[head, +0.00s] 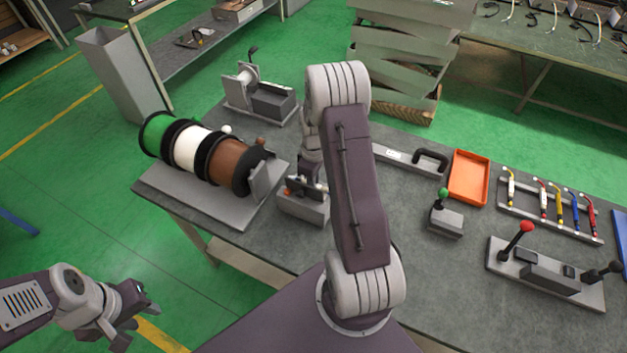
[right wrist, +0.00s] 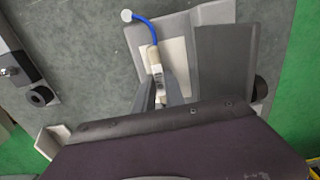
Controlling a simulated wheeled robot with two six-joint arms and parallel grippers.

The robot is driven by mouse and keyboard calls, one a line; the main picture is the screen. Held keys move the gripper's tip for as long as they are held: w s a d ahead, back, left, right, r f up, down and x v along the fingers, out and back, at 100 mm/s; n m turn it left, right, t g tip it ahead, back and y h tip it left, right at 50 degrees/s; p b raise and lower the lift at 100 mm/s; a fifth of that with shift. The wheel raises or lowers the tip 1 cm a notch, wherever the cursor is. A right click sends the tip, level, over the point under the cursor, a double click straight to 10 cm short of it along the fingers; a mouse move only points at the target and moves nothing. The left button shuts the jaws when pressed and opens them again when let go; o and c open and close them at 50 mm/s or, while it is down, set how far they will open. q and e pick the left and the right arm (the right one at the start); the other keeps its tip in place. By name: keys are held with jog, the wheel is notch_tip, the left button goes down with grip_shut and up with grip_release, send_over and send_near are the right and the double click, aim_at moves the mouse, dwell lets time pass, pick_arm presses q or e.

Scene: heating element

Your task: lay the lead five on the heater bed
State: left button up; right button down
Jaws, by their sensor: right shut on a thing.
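My right gripper (right wrist: 160,98) is shut on a lead with a pale cylindrical body (right wrist: 155,62) and a blue wire (right wrist: 147,28) that curves to a round white end. The lead is over a pale pad, seemingly the heater bed (right wrist: 177,62), on a grey plate in the right wrist view. I cannot tell whether the lead touches the pad. In the head view the right gripper (head: 306,188) is partly hidden by my arm, above a small grey block (head: 305,208). My left gripper (head: 128,322) is open and empty, off the table's left side.
Spools of green, white and brown wire (head: 195,148) stand at the table's left. A rack (head: 548,212) with several coloured leads, an orange tray (head: 469,177), a green-knobbed lever (head: 443,215) and a red-knobbed lever box (head: 545,275) stand right. A grey flap (right wrist: 222,60) rises beside the pad.

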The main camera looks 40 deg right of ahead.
jog(key=shift+f, duration=0.2)
jog(key=c, duration=1.4)
grip_release()
notch_tip(320, 180, up, 13)
jog(key=s+a+f+m, duration=0.1)
jog(key=s+a+m, duration=0.1)
jog(key=s+a, duration=0.4)
jog(key=s+a+f+m+t, duration=0.1)
jog(key=s+a+f+m, duration=0.1)
jog(key=s+a, duration=0.4)
jog(key=a+m, duration=0.1)
jog(key=a, duration=0.4)
jog(key=shift+a+m+b, duration=0.2)
jog(key=shift+m+b, duration=0.1)
jog(key=shift+b, duration=0.1)
